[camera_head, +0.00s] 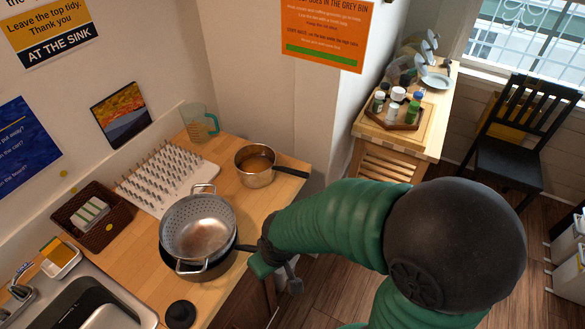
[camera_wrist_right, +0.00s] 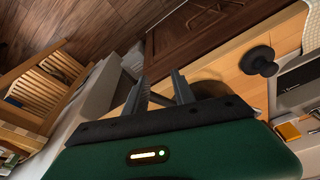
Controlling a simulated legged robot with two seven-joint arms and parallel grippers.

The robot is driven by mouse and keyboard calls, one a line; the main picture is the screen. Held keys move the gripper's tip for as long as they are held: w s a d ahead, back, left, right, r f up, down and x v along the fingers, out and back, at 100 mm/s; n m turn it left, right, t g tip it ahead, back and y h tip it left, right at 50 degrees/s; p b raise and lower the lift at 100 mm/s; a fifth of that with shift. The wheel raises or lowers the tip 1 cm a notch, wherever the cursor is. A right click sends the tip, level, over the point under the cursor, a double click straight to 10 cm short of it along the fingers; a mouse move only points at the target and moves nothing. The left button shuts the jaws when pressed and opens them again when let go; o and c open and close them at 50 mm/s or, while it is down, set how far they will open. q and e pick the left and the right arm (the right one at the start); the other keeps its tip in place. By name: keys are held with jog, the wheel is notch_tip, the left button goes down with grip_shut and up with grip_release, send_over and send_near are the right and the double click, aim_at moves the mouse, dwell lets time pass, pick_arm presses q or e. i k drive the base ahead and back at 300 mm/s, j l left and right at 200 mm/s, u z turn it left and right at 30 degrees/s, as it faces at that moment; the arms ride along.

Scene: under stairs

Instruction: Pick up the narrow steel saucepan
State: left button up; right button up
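The narrow steel saucepan (camera_head: 256,176) stands upright on the wooden counter, near its right end by the wall. Its inside looks brownish, and its dark handle (camera_head: 291,172) points right, towards the counter edge. My right gripper (camera_head: 282,272) is below and to the right of it, apart from it, beside the counter's front edge and close to the wider pan. In the right wrist view the gripper (camera_wrist_right: 160,82) has its two fingers spread with nothing held between them. The saucepan cannot be made out in that view. My left gripper is not in view.
A steel colander (camera_head: 198,227) sits in a wider dark pan at the front. Behind are a spiked drying rack (camera_head: 168,178), a measuring jug (camera_head: 199,122) and a wicker basket (camera_head: 103,232). A black knobbed item (camera_head: 180,314) lies near the sink. Counter between colander and saucepan is clear.

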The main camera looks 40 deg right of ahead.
aim_at(256, 167)
jog(key=z, duration=1)
